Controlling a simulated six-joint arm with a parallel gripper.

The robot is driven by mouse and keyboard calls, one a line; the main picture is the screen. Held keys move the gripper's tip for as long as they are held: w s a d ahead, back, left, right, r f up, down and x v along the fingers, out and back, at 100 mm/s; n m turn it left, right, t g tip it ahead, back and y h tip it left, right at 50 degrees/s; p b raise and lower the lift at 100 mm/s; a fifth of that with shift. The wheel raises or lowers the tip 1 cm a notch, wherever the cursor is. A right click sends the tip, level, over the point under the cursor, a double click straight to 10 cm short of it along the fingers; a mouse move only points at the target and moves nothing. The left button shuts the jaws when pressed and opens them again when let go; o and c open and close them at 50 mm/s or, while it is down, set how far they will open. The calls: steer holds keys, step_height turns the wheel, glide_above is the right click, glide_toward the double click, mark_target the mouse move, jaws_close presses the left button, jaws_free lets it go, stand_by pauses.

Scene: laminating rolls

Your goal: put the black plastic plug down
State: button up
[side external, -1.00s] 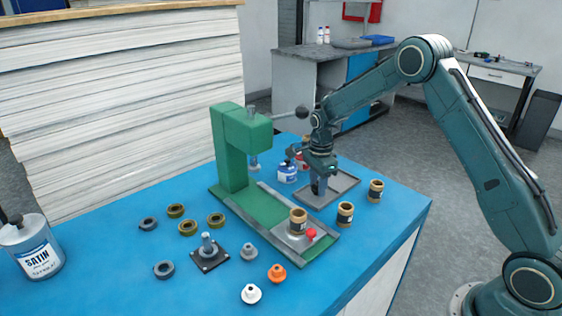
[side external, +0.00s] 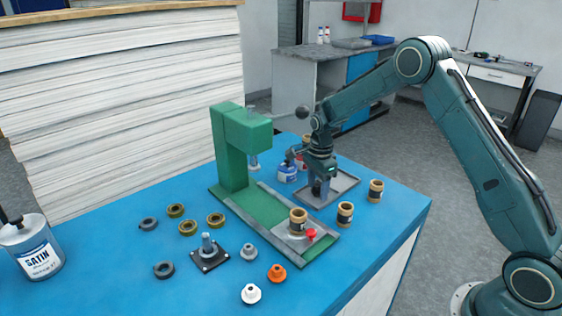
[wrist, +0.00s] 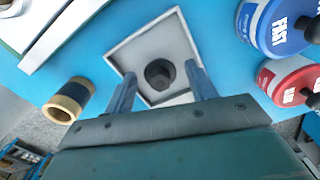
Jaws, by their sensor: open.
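The black plastic plug (wrist: 160,74) sits in the shallow grey tray (wrist: 183,50), seen from above in the wrist view. My gripper (wrist: 161,80) is open, with one finger on each side of the plug and a visible gap to both. In the side view my gripper (side external: 319,188) points down, low over the tray (side external: 344,184). The plug cannot be made out there, hidden by the fingers.
A green press (side external: 235,150) stands left of the tray, with a tan roll (side external: 298,221) on its base. Two tan rolls (side external: 345,214) (side external: 376,190) stand right. Blue (wrist: 275,22) and red (wrist: 288,85) labelled cans are close by. Several rings and caps lie in front.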

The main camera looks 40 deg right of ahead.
mark_target(318, 185)
steer(key=shift+r, duration=3.9)
steer(key=s+a+r+n+t+y, duration=0.2)
steer(key=s+a+r+n, duration=0.8)
steer(key=s, duration=0.3)
steer(key=s+r+n+t+h, duration=0.1)
steer(key=s+r+n, duration=0.2)
steer(key=s, duration=0.7)
steer(key=s+r+n+t+h, duration=0.1)
steer(key=s+r+n, duration=0.3)
steer(key=s+n, duration=0.4)
steer(key=s+t, duration=0.1)
steer(key=s, duration=0.1)
steer(key=shift+s+d+t, duration=0.15)
steer(key=shift+s+t, duration=0.15)
steer(key=shift+s, duration=0.05)
